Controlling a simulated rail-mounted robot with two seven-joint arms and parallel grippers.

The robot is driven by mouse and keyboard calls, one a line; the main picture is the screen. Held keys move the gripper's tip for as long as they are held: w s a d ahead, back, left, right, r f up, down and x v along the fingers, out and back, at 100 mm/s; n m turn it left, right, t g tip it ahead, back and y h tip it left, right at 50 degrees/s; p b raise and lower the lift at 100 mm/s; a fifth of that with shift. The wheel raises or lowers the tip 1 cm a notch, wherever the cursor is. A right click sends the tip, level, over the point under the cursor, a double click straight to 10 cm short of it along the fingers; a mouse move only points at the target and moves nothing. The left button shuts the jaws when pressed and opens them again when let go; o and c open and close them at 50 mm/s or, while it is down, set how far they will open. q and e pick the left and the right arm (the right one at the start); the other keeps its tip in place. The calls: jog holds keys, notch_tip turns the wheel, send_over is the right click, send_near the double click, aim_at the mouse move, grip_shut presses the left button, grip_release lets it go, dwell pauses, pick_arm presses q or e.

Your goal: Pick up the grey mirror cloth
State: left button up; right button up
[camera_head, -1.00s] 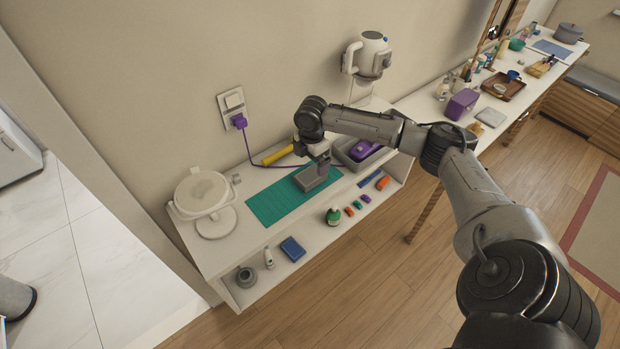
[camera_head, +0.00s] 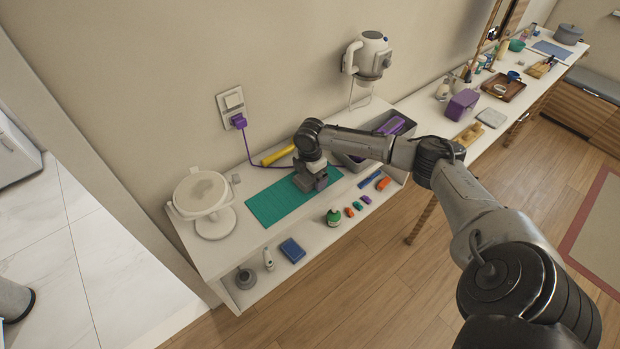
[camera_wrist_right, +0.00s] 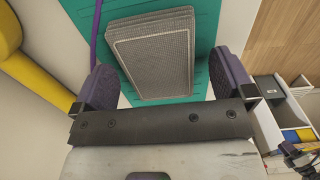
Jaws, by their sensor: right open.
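The grey mirror cloth (camera_wrist_right: 152,55) is a folded, ribbed grey block lying on the teal mat (camera_wrist_right: 206,25) in the right wrist view. In the head view, the mat (camera_head: 272,203) shows on the white shelf top, and the cloth is mostly hidden under my right gripper (camera_head: 312,183). In the wrist view, my right gripper (camera_wrist_right: 165,88) is open. Its purple-padded fingers stand left and right of the cloth's near end, apart from it. My left gripper is not in view.
A round white mirror (camera_head: 202,192) stands left of the mat. A yellow cylinder (camera_head: 278,155) and purple cable (camera_head: 250,152) lie behind it. A grey bin (camera_head: 410,125) with a purple item stands to the right. Below, the shelf holds a green bottle (camera_head: 333,216) and a blue box (camera_head: 292,249).

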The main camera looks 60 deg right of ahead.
jog(key=c, duration=1)
jog(key=shift+c, duration=0.3)
jog(key=shift+r, duration=0.15)
